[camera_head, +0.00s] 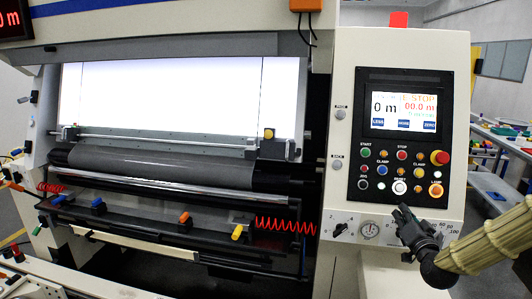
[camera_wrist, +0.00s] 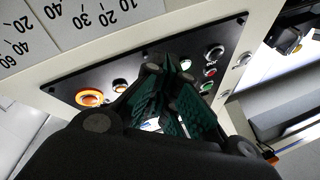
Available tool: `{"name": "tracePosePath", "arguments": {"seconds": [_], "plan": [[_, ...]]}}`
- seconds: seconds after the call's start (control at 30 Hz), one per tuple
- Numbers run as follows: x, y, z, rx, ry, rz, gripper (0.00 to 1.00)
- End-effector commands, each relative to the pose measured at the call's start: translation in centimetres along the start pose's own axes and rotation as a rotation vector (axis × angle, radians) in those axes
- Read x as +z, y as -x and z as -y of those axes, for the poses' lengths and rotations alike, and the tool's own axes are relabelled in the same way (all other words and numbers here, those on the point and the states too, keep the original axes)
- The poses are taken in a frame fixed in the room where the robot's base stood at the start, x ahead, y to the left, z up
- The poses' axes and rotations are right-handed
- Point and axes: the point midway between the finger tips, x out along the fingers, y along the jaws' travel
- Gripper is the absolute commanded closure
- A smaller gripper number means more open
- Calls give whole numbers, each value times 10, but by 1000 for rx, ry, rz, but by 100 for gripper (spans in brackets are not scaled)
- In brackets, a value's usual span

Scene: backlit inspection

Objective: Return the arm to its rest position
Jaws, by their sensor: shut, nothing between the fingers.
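My gripper (camera_head: 404,214) is in front of the lower part of the machine's control panel (camera_head: 356,135), just below its rows of buttons. My arm, in a tan ribbed cover, comes in from the right edge. In the wrist view my gripper (camera_wrist: 168,62) has its dark green ridged fingers together, with nothing between them. Behind the fingers, the panel's buttons show, with an orange-ringed button (camera_wrist: 90,98) to the left. Whether the fingertips touch the panel cannot be told. The fingers hide part of the panel there.
A table (camera_head: 495,195) stands at the right.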

Motion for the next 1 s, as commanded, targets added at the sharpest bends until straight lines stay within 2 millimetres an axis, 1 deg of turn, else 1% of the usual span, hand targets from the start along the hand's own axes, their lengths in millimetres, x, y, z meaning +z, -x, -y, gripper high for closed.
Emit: {"name": "tracePosePath", "arguments": {"seconds": [0.03,0.07,0.1,0.17,0.2,0.27,0.3,0.37,0.4,0.47,0.5,0.57,0.6,0.67,0.7,0.77,0.8,0.87,0.9,0.97,1.0], "plan": [[32,8,-2,20,18,69,100],[48,13,-3,31,27,105,100],[71,21,-6,48,40,155,100],[103,34,-9,70,60,228,100],[124,44,-11,87,72,277,100],[155,60,-15,109,91,351,100],[174,71,-17,124,105,398,100],[203,91,-21,146,125,472,100],[222,104,-24,160,137,521,100],[249,126,-28,183,156,594,100],[266,142,-30,197,169,643,100],[290,166,-34,219,190,716,100],[306,183,-37,232,203,764,100],[328,210,-41,254,222,837,100],[341,229,-44,268,236,887,100],[360,257,-47,288,257,960,100],[372,278,-49,302,270,1010,100],[388,308,-53,321,291,1083,100],[397,329,-55,336,304,1133,100],[410,361,-57,354,326,1208,100],[417,383,-59,369,340,1257,100]]}}
